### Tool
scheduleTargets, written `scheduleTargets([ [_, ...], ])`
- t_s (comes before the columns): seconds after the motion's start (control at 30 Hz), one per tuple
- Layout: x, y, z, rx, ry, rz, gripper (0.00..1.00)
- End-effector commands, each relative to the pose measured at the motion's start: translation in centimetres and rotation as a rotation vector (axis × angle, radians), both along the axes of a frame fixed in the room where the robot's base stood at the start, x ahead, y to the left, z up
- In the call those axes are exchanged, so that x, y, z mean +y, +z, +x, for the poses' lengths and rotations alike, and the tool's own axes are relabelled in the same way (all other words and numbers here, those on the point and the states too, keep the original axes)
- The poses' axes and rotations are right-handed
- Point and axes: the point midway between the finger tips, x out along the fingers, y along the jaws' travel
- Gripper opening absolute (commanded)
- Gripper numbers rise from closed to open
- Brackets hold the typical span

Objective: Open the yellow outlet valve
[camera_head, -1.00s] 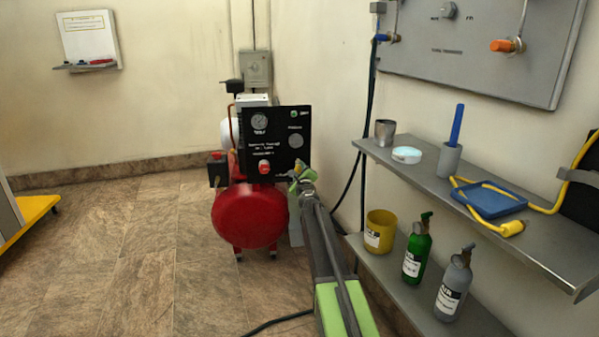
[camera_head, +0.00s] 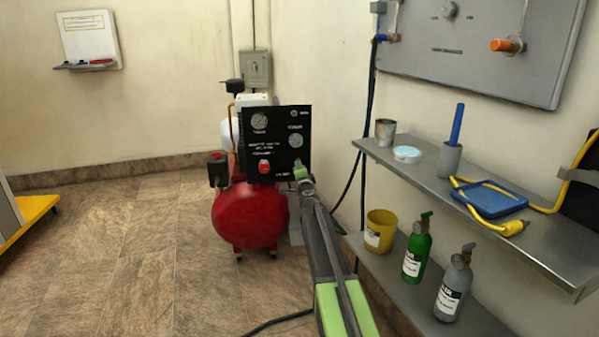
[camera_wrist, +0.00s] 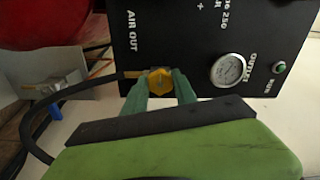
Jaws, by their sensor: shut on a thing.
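The yellow outlet valve (camera_wrist: 160,81) is a small yellow knob on the black panel (camera_wrist: 195,30), near the "AIR OUT" lettering, in the wrist view. My gripper (camera_wrist: 160,88) has its two green fingers on either side of the knob and is shut on it. In the head view my gripper (camera_head: 301,172) is at the lower right corner of the compressor's black panel (camera_head: 277,140); the yellow valve is hidden there. A gauge marked outlet (camera_wrist: 228,70) sits to the right of the valve in the wrist view.
The red compressor tank (camera_head: 248,216) stands below the panel. A black hose (camera_wrist: 70,90) runs from beside the valve. Shelves (camera_head: 410,172) with bottles, a cup and a blue tray stand at the right.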

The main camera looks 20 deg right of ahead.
Motion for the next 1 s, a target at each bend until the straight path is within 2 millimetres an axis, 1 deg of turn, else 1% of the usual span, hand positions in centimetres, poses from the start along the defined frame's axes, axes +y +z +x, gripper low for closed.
scheduleTargets([
  [1.0,-0.07,-0.11,-0.08,0.229,0.002,-0.938,0.0],
])
